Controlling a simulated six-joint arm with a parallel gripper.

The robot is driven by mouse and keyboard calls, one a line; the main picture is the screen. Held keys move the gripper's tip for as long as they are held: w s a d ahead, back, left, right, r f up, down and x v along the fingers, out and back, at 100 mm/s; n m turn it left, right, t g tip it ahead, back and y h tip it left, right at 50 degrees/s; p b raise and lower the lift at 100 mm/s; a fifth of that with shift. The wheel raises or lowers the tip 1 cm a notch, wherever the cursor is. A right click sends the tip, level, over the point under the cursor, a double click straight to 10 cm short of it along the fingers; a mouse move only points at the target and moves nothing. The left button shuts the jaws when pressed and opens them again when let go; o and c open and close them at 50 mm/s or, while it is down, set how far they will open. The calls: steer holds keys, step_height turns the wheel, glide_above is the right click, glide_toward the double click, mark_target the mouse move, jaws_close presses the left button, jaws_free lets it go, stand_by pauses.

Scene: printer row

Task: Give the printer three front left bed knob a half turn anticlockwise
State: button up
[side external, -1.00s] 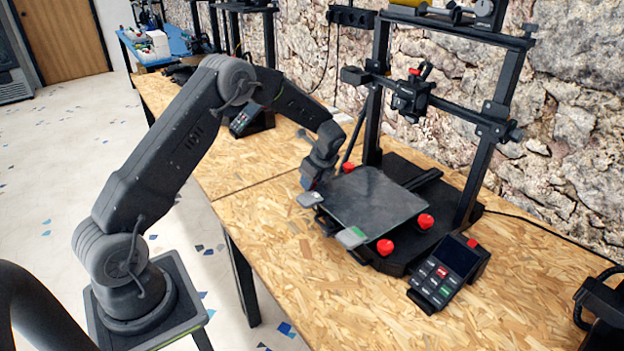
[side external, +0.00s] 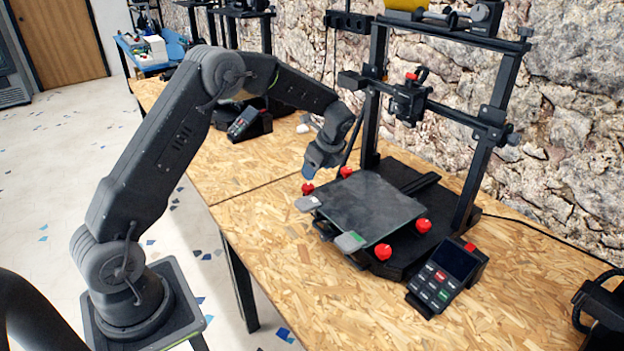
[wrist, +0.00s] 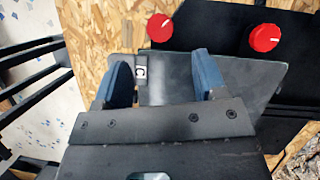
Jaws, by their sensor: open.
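The printer's dark bed (side external: 370,208) has red knobs at its corners. The front left knob (side external: 308,188), at the bed's far front corner in the side view, stands free of my gripper. It also shows in the wrist view (wrist: 160,27), its white mark pointing up and right. My gripper (side external: 309,176) is above that corner; in the wrist view its blue fingers (wrist: 162,80) are spread, empty, with the bed's edge and a labelled tab (wrist: 140,72) between or below them. The knob lies beyond the fingertips, apart from them.
The back left knob (side external: 346,172) is close by. The other knobs (side external: 383,251) (side external: 424,225) are on the near side. The printer's upright frame (side external: 374,95) rises behind the bed. A control box (side external: 447,273) stands at right. The bench in front is clear.

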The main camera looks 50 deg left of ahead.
mark_target(309, 187)
steer(key=v, duration=0.6)
steer(key=shift+r, duration=0.25)
steer(key=shift+d, duration=0.1)
steer(key=shift+c, duration=0.3)
steer(key=shift+s, duration=0.1)
steer(key=shift+c, duration=0.6)
steer(key=shift+s+m+t, duration=0.3)
steer(key=shift+s+m, duration=0.05)
steer(key=shift+m, duration=0.45)
steer(key=shift+c, duration=0.5)
steer(key=a+f+m, duration=0.1)
steer(key=f, duration=0.3)
steer(key=a+f+m, duration=0.1)
steer(key=a+f, duration=0.1)
steer(key=f, duration=0.2)
steer(key=a+f+m+t, duration=0.1)
steer(key=a+f, duration=0.1)
steer(key=f, duration=0.2)
steer(key=shift+s+f, duration=0.25)
steer(key=shift+f, duration=0.15)
